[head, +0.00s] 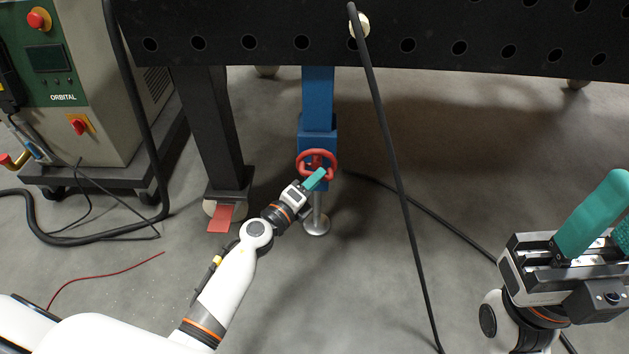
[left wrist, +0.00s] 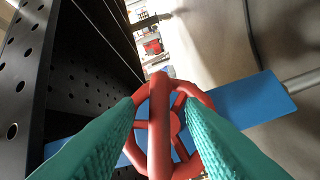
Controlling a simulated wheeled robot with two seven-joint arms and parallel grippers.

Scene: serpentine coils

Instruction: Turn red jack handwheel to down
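The red handwheel (head: 317,163) is on the front of the blue jack leg (head: 318,100), under the black perforated table. My left gripper (head: 315,179) is at its lower part. In the left wrist view the handwheel (left wrist: 203,98) fills the middle, with a red bar-like handle (left wrist: 160,125) standing between my teal fingertips. My left gripper (left wrist: 160,110) is open, with a visible gap on both sides of the handle. My right gripper (head: 606,225) is at the right edge, far from the wheel, open and empty, partly cut off by the frame.
The black table (head: 400,30) overhangs the jack. A dark table leg (head: 208,125) stands left of it. A black cable (head: 390,165) hangs right of the jack. A welding unit (head: 75,85) stands at far left. The floor right of the cable is mostly clear.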

